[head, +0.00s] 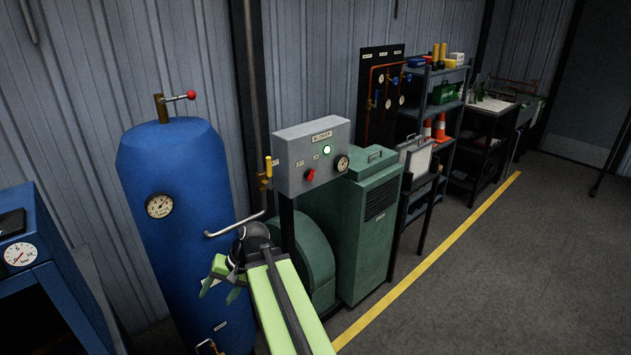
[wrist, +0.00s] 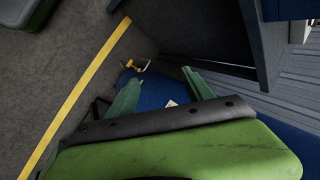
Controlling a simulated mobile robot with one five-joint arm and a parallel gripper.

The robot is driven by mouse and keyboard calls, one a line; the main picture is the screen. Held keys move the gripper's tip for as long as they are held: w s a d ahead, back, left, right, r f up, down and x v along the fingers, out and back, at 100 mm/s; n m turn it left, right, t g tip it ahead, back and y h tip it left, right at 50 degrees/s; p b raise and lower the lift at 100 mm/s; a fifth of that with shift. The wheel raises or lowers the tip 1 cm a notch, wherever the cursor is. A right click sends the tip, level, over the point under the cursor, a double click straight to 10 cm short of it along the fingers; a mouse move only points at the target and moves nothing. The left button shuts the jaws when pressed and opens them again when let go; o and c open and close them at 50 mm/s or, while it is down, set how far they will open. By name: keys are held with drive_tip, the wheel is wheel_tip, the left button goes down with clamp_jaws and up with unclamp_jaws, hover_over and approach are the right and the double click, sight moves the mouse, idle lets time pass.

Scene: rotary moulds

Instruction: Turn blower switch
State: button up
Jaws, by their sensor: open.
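The blower switch is a red knob (head: 310,174) on the front of a grey control box (head: 300,158) labelled BLOWER, in the middle of the head view. A lit green lamp (head: 326,149) and a small round gauge (head: 342,162) sit to its right on the same face. My gripper (head: 218,291) is open and empty, below and left of the box, in front of the blue tank. It is apart from the knob. In the wrist view my open gripper (wrist: 158,76) points down past the blue tank's lower part (wrist: 155,94); the knob is not in that view.
The tall blue tank (head: 180,235) with a gauge and red-tipped valve stands left of the box. A metal lever (head: 235,225) juts out above my gripper. Floor right of the yellow line (head: 425,264) is clear.

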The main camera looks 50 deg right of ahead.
drive_tip(key=d+r+m+t, duration=0.3)
drive_tip(key=d, duration=0.5)
drive_tip(key=d+r+m+t, duration=0.3)
drive_tip(key=d+m, duration=0.1)
drive_tip(key=d, duration=0.3)
drive_tip(key=m+t+h+b, duration=0.1)
drive_tip(key=m+t+h, duration=0.6)
drive_tip(key=m, duration=0.4)
approach(313, 176)
drive_tip(key=shift+t+y, duration=0.4)
drive_tip(key=shift+t, duration=0.1)
drive_tip(key=w, duration=0.6)
drive_tip(key=w+d+f, duration=0.1)
drive_tip(key=w, duration=0.1)
drive_tip(key=shift+w+d, duration=0.15)
drive_tip(key=shift+w, duration=0.25)
drive_tip(key=shift+c, duration=0.4)
